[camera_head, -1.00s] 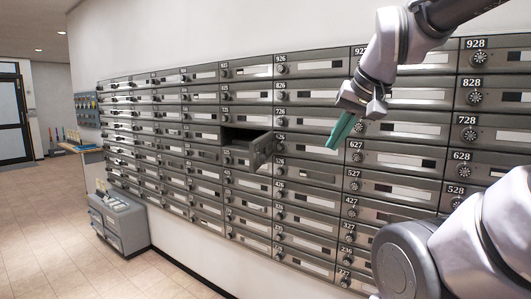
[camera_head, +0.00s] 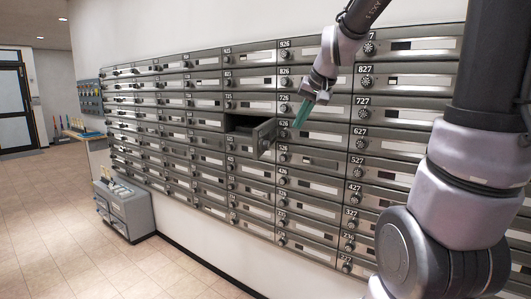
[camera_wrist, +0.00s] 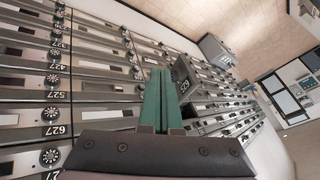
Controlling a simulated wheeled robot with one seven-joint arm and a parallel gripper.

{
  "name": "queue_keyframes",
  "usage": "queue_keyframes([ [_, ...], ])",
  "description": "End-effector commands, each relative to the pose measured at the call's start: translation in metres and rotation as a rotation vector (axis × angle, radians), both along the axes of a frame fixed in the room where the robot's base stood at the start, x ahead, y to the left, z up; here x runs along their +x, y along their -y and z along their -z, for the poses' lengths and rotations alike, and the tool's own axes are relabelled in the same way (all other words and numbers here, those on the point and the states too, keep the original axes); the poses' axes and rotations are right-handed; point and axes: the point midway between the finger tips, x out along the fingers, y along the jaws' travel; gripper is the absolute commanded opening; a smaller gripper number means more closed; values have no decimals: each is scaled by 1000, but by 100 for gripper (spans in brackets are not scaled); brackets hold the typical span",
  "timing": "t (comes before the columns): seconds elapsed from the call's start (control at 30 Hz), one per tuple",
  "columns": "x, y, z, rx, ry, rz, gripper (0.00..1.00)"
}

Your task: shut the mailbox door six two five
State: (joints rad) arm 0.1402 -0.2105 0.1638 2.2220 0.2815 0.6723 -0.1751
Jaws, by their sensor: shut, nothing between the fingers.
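The open mailbox door (camera_head: 264,140) stands out from the wall, hinged on its right side. It belongs to the box below 725, whose dark opening (camera_head: 243,123) shows to its left. In the wrist view the door (camera_wrist: 184,80) shows as a dark panel with a number plate, just right of the fingertips. My gripper (camera_head: 299,122) has green fingers, shut and empty. It is right of the open door, in front of the boxes near 626 and 726, with a small gap seen between fingertips and door.
Rows of closed mailboxes (camera_head: 322,158) with round dials cover the wall around the open door. A grey cabinet (camera_head: 125,208) stands on the floor at the left. The tiled floor in front of the wall is clear.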

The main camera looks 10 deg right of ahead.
Motion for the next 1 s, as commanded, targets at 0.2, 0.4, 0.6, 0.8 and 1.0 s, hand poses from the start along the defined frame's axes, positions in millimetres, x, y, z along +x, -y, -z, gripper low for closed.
queue_keyframes([
  [0.2, 78, -4, 38, 44, -13, -11, 0],
  [0.4, 110, -5, 57, 66, -11, -11, 0],
  [0.6, 120, -10, 69, 70, -10, -13, 0],
  [0.8, 140, -21, 101, 69, -14, -14, 0],
  [1.0, 163, -34, 136, 71, -14, -14, 0],
])
